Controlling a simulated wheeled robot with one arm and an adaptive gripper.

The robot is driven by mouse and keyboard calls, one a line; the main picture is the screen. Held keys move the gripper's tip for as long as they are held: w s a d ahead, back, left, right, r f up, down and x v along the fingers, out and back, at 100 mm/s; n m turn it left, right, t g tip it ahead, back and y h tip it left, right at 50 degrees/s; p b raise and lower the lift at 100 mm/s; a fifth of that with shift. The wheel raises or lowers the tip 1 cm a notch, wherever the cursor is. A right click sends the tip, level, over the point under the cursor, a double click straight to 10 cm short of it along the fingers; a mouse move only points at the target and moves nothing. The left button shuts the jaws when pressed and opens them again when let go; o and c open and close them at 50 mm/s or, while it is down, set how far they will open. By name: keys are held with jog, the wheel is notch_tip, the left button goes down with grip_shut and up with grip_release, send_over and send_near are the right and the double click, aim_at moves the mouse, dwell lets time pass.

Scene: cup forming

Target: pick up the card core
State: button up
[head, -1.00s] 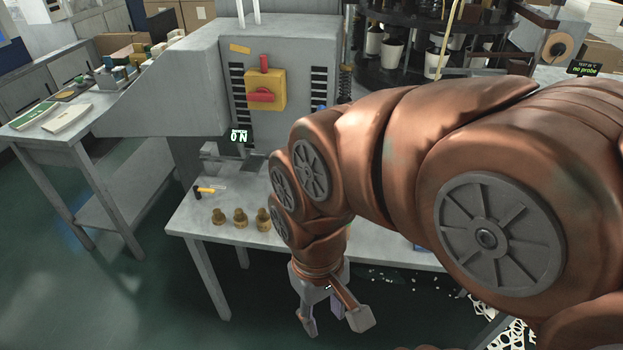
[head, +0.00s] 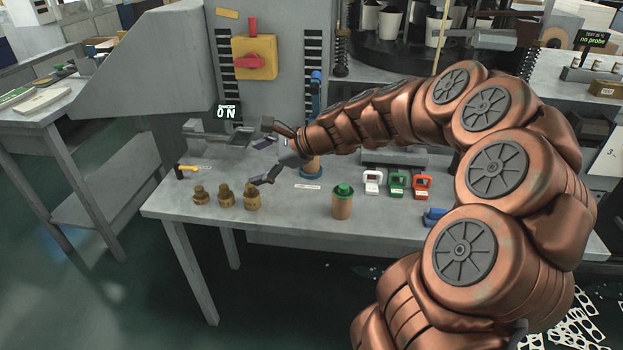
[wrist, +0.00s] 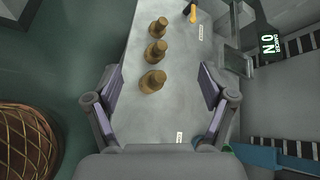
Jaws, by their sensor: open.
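The likely card core (head: 342,207), a tan-brown cylinder with a green top, stands upright on the metal bench in the head view. I cannot make it out in the wrist view. My gripper (head: 262,152) is open and empty, above the bench to the left of the core and apart from it. In the wrist view my gripper (wrist: 158,85) has its fingers spread wide, with bare bench and a brass piece (wrist: 152,80) in sight between and beyond them.
Three brass stepped pieces (head: 226,196) stand in a row left of the core. A yellow-and-black tool (head: 186,171) lies behind them. White, green and red small devices (head: 398,183) stand right of the core, near blue items (head: 434,216). A blue post (head: 316,110) stands behind my gripper.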

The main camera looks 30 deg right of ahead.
jog(key=w+d+f+m+t+h+b, duration=0.1)
jog(key=w+d+f+m, duration=0.15)
jog(key=d, duration=0.35)
jog(key=w+d+f+m+t+h+b, duration=0.1)
jog(key=d+f+m+t+b, duration=0.1)
jog(key=d+f+m, duration=0.3)
jog(key=m+t+h+b, duration=0.1)
jog(key=m+h+b, duration=0.1)
jog(key=m, duration=0.3)
send_near(317, 157)
jog(key=shift+n, duration=0.25)
jog(key=x, duration=0.5)
jog(key=shift+w+d+f, duration=0.1)
jog(key=shift+d+f, duration=0.05)
jog(key=shift+f, duration=0.05)
jog(key=shift+b+x, duration=0.65)
jog(key=shift+x, duration=3.15)
jog(key=shift+r, duration=0.15)
jog(key=shift+c, duration=0.3)
grip_shut()
